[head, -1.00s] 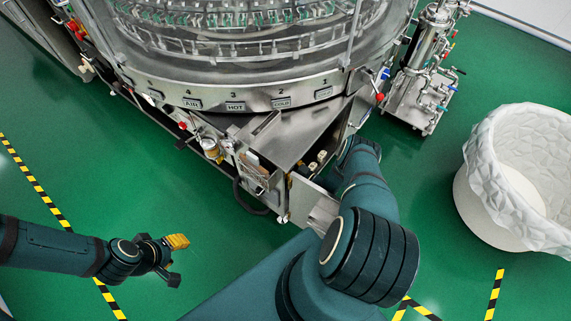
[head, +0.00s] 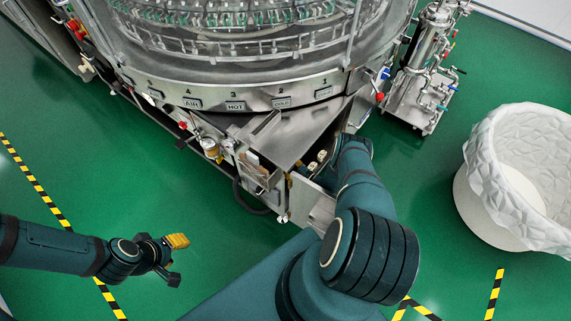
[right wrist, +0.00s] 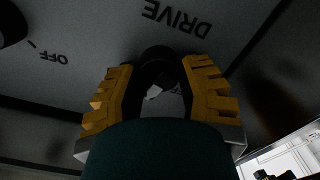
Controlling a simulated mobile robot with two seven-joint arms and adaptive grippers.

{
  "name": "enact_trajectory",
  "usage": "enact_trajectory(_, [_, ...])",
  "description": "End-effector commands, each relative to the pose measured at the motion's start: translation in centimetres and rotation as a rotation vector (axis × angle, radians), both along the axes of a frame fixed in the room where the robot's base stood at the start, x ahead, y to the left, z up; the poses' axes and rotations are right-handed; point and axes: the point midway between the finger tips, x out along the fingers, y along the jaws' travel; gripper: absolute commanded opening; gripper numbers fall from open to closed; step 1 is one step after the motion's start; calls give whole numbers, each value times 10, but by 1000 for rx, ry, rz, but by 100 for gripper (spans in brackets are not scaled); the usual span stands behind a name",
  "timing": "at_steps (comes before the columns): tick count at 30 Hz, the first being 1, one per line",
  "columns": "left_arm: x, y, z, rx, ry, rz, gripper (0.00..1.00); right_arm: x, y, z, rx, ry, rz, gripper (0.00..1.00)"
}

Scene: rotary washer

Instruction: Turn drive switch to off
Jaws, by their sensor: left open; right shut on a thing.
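The drive switch (right wrist: 158,58) is a dark round knob in the right wrist view, on a grey panel. The word DRIVE (right wrist: 178,18) shows upside down above it. The word OFF (right wrist: 53,57) shows upside down to its left. My right gripper (right wrist: 160,85) has its yellow fingers on both sides of the knob and is shut on it. The knob's pointer is too dark to read. In the head view the right gripper is hidden at the machine's lower corner. My left gripper (head: 176,258) is open and empty over the floor, well away from the machine.
The rotary washer (head: 235,95) fills the top of the head view. A steel filter unit (head: 425,75) stands to its right. A white lined bin (head: 480,190) stands at the far right. Green floor (head: 100,150) is clear at the left.

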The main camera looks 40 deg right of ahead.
Motion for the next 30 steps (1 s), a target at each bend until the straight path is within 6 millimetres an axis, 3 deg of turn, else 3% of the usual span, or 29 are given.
enact_trajectory(9, [0, 0, 0, 0, 0, 0, 44, 2, 1, 1, -102, -33, 2, 1])
enact_trajectory(23, [0, 0, 0, 0, 0, 0, 44, 2, 1, 1, -115, -37, 1, 1])
enact_trajectory(24, [0, 0, 0, 0, 0, 0, 44, 2, 1, 1, -115, -37, 1, 50])
enact_trajectory(26, [0, 0, 0, 0, 0, 0, 44, 2, 1, 1, -115, -37, 1, 70])
enact_trajectory(30, [0, 0, 0, 0, 0, 0, 44, 1, 1, 1, -115, -35, 1, 70])
